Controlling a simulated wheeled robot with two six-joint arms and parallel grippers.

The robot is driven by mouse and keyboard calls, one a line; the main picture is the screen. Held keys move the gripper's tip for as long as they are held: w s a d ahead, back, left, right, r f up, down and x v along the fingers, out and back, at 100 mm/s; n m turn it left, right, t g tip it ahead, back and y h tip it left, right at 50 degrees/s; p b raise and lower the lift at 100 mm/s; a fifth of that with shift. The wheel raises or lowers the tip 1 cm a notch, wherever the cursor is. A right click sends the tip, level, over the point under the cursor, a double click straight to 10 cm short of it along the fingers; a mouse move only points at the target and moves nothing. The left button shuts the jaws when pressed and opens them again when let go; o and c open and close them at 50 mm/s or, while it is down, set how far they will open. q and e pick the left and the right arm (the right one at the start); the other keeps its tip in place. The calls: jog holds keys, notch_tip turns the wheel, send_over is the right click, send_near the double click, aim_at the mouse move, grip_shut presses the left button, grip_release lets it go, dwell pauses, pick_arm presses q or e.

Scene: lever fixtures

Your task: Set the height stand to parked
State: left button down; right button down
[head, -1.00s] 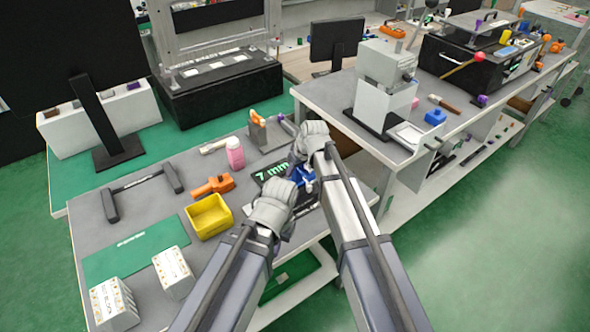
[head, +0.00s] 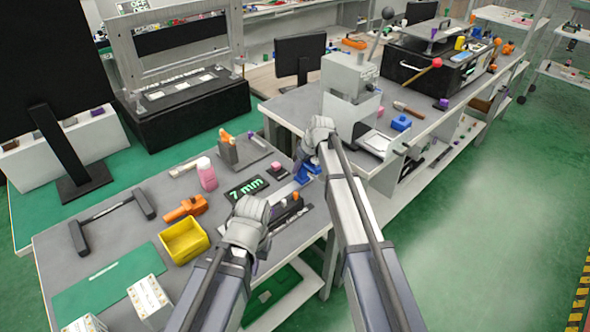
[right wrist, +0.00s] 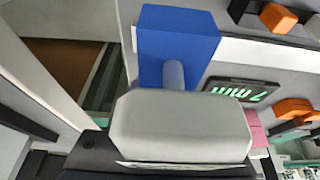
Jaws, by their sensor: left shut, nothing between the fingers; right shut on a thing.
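A dark display (head: 246,188) reading "7 mm" in green lies on the bench. It also shows in the right wrist view (right wrist: 238,90). Right of it is a blue block (head: 305,172), by the end of a pale metal bar (head: 285,190). In the right wrist view the blue block (right wrist: 178,42) has a short grey post (right wrist: 173,75) that runs behind the grey gripper pad. My right gripper (head: 314,146) is shut on this post; its grip is partly hidden. My left gripper (head: 254,208) is shut and empty, in front of the display. I cannot tell which part is marked parked.
A black block with coloured buttons (head: 284,214) is right of my left gripper. A grey bracket (head: 240,152) is behind. Green floor is open at right.

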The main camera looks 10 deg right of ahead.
jog(key=shift+w+d, duration=0.15)
jog(key=shift+w, duration=0.05)
pick_arm(q)
jog(key=shift+d, duration=0.1)
pick_arm(e)
jog(key=c, duration=0.6)
grip_release()
jog(key=shift+o, duration=0.2)
pick_arm(q)
jog(key=shift+r, duration=0.15)
pick_arm(e)
jog(key=shift+r, duration=0.1)
jog(key=p+v, duration=0.7)
jog(key=shift+s+d+r, duration=0.2)
jog(key=shift+r, duration=0.1)
pick_arm(q)
notch_tip(320, 180, up, 7)
